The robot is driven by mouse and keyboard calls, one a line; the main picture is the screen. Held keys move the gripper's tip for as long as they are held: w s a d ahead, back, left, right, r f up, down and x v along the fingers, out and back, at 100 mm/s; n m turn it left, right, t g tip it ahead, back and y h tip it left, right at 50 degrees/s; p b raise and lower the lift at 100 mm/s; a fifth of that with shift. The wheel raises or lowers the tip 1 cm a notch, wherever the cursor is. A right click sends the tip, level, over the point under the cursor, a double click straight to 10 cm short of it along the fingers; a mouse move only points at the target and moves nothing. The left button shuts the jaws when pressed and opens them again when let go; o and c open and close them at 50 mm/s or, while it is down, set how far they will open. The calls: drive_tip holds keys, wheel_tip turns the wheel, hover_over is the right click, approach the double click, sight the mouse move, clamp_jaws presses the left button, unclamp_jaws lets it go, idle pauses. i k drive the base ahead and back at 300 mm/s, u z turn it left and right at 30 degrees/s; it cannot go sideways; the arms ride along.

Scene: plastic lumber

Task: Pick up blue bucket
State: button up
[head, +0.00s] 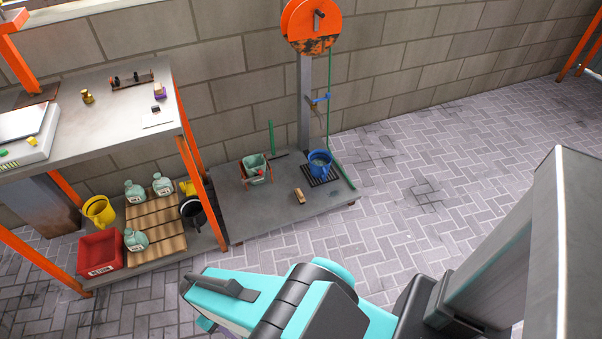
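The blue bucket (320,158) is a small round pail. It stands upright on a dark grate (333,175) on a low grey platform (280,205) by the wall. My arm, teal and grey, reaches in from the lower right. Its end (205,290) is low in the picture, in front of the platform and apart from the bucket. The fingers are mostly hidden, so I cannot tell whether they are open or shut.
A green container (254,166) and a small brown block (299,196) sit on the platform. An orange wheel (311,22) tops a post behind the bucket. An orange-legged workbench (90,118) stands left, with a red crate (100,254) below. Paved floor at right is clear.

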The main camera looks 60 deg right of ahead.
sight(320, 160)
drive_tip(key=u, duration=0.2)
drive_tip(key=k, duration=0.9)
drive_tip(key=z, duration=0.4)
drive_tip(key=i, duration=1.45)
